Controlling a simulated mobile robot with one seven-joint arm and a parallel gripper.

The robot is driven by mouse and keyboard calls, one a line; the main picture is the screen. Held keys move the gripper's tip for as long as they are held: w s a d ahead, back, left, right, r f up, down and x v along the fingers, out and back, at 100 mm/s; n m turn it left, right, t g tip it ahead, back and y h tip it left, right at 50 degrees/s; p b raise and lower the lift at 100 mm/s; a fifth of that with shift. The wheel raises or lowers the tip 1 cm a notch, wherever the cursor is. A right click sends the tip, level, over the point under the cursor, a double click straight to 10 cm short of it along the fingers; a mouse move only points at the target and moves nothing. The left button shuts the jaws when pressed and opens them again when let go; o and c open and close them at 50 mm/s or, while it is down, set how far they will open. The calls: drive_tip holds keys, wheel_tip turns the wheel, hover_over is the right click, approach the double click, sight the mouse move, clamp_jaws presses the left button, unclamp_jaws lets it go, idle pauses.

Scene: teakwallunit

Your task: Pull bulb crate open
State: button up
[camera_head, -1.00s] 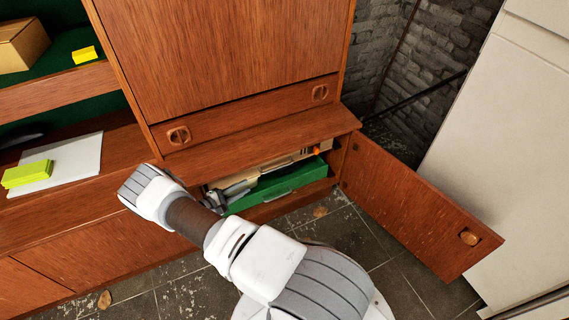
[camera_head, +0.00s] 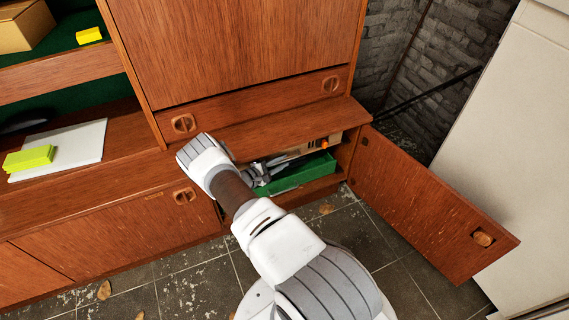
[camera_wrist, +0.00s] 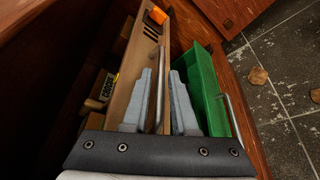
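A wooden crate (camera_wrist: 134,70) with dark slots and an upright metal handle (camera_wrist: 159,90) sits inside the open cabinet. A green crate (camera_wrist: 204,80) with its own metal handle (camera_wrist: 232,116) is beside it; in the head view this green crate (camera_head: 305,174) lies low in the compartment. Which one is the bulb crate I cannot tell. My gripper (camera_wrist: 164,64) is at the crates with its fingers apart. The wooden crate's handle appears between the fingers. In the head view my gripper (camera_head: 262,172) is partly hidden by my arm.
The cabinet door (camera_head: 425,205) stands open on the right, before a pale appliance (camera_head: 510,150). A lettered label (camera_wrist: 105,87) shows left of the wooden crate, and an orange item (camera_wrist: 157,15) at its far end. Tiled floor (camera_head: 345,240) is mostly free.

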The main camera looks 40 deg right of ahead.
drive_tip(key=shift+x, duration=0.8)
clamp_jaws()
idle(0.9)
